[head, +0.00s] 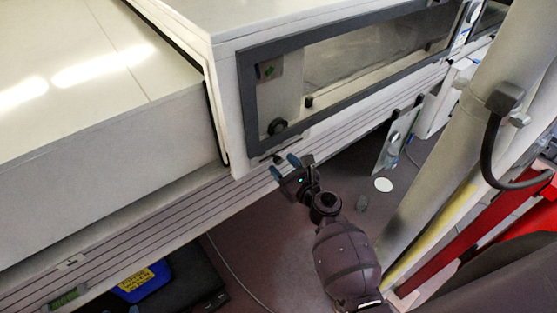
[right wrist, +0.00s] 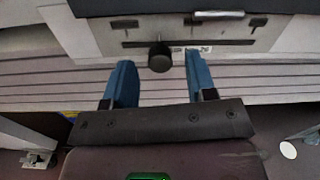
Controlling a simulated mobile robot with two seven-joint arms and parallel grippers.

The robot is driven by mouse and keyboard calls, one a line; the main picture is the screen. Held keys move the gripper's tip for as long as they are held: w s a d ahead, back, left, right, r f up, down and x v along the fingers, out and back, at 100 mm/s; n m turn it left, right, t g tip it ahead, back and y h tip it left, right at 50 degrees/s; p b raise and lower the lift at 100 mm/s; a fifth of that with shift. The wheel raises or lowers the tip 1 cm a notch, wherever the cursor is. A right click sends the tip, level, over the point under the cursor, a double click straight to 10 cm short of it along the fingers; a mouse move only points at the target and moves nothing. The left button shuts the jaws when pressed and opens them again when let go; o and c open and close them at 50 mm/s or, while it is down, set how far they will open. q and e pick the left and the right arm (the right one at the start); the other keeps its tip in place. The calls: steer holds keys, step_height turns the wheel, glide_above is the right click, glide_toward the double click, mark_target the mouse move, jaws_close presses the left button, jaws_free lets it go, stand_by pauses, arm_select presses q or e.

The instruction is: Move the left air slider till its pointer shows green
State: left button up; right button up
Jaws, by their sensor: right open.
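A black round knob (right wrist: 160,57) stands out from a pale plate (right wrist: 100,38) with a dark horizontal slot, in the right wrist view. My right gripper (right wrist: 160,80) is open, with one blue finger on each side of the knob's line. The knob is a little ahead of the fingertips, and nothing is between them. In the head view my right gripper (head: 286,168) is at the lower front edge of the white housing (head: 224,100). I cannot make out a pointer. My left gripper is out of view.
A ribbed grey rail (head: 170,215) runs along the housing's lower front. A pale post (head: 470,140) with a cable stands at the right. A blue container (head: 143,282) with a yellow label is below the rail. Floor shows clear under my right arm.

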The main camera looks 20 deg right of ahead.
steer(key=shift+x, duration=1.35)
jaws_close()
